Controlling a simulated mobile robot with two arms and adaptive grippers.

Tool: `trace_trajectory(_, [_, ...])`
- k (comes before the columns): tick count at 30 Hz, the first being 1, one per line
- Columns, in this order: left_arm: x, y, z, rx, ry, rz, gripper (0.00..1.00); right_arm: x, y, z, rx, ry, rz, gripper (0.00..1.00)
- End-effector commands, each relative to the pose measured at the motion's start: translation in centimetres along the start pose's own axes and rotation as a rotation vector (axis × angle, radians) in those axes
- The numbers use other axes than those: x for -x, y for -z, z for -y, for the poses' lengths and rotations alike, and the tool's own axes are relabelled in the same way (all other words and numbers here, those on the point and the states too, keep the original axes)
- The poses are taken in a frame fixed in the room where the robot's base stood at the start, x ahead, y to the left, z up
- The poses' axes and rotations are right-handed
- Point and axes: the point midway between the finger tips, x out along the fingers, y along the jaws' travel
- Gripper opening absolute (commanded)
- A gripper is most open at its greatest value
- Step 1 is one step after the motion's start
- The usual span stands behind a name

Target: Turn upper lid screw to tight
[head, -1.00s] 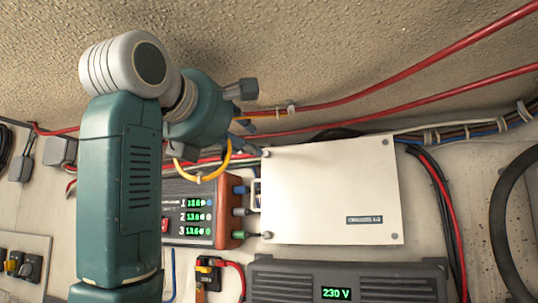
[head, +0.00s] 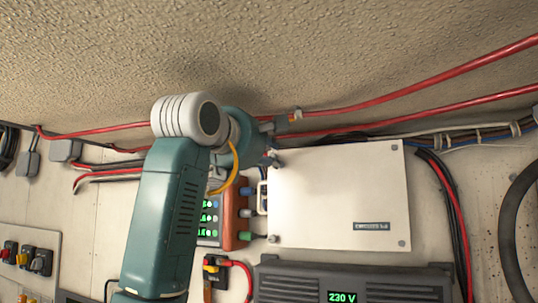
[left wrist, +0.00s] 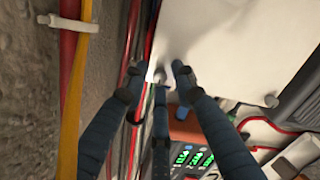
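The white lid (head: 338,195) of a flat box is on the wall, with small grey screws at its upper right (head: 394,148), lower right (head: 402,243) and lower left (head: 272,238) corners. My left gripper (head: 272,157) covers the upper left corner in the head view. In the left wrist view, the blue fingers of my left gripper (left wrist: 159,82) are spread around a small grey screw (left wrist: 160,76) at the lid's (left wrist: 230,40) corner. Whether they touch it I cannot tell. Another lid screw (left wrist: 271,100) shows to the right. My right gripper is out of view.
A red-sided charger (head: 236,215) with green digits is left of the box. A dark 230 V unit (head: 350,275) is just below. Red cables (head: 430,75) run above the box, and a yellow cable (left wrist: 75,90) passes left of my fingers.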

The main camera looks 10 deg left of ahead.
Motion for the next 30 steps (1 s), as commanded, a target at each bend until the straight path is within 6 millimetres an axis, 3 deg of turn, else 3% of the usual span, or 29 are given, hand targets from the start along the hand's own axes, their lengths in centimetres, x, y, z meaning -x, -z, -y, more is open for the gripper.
trace_trajectory(1, [0.01, 0.01, 0.0, 0.0, 0.0, 0.0, 0.12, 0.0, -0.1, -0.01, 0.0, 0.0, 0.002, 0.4])
trace_trajectory(3, [0.01, 0.0, 0.0, 0.0, 0.0, 0.0, 0.0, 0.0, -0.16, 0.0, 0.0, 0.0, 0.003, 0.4])
trace_trajectory(17, [0.03, -0.05, 0.07, -0.059, 0.001, 0.001, 0.0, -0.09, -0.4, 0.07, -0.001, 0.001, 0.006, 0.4])
trace_trajectory(30, [0.03, -0.04, 0.15, -0.404, 0.001, 0.002, 0.0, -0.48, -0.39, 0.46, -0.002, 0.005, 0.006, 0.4])
